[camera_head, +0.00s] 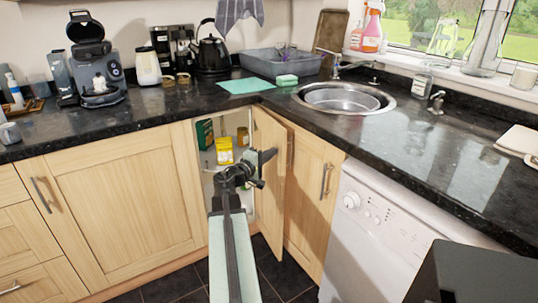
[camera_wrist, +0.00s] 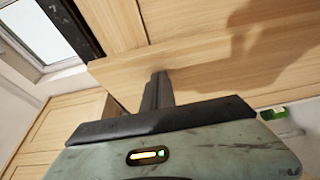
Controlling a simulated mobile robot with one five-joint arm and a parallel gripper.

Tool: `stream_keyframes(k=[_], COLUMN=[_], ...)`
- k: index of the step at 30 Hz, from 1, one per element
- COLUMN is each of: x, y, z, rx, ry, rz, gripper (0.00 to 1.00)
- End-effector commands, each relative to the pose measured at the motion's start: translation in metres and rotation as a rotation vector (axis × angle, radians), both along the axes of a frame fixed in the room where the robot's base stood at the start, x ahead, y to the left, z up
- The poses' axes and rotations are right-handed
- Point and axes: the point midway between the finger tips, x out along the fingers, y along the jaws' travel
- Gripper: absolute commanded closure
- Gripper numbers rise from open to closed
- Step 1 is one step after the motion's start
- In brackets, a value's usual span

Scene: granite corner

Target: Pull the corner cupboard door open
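The corner cupboard door (camera_head: 268,190) is a pale wooden panel. It stands open, swung out from the corner opening, and the shelves inside show to its left. My gripper (camera_head: 267,158) is in front of the upper part of this door, overlapping it in the head view. In the wrist view, the dark fingers of my gripper (camera_wrist: 158,88) lie close together and look shut, with nothing visible between them. Their tips are at or very near a wooden panel (camera_wrist: 210,70). I cannot tell whether they touch it. A metal handle (camera_head: 290,151) shows just right of the door.
Inside the cupboard are a green box (camera_head: 205,134) and a yellow packet (camera_head: 225,150). A closed wooden door (camera_head: 311,190) and a white washing machine (camera_head: 375,235) stand to the right. The black worktop (camera_head: 150,112) runs above. Dark floor tiles (camera_head: 180,286) are clear below.

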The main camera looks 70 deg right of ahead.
Motion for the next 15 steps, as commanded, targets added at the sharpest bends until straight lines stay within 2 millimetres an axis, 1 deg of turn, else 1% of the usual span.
stream_keyframes(k=[2, 9, 12, 15], x=[0.003, 0.016, 0.021, 0.023], y=[0.009, 0.056, 0.068, 0.074], z=[0.0, 0.0, 0.0, 0.0], rx=[0.0, -0.001, -0.001, -0.002], ry=[0.0, 0.0, 0.0, 0.001], rz=[0.002, 0.003, 0.001, 0.001], gripper=[1.0, 1.0, 1.0, 1.0])
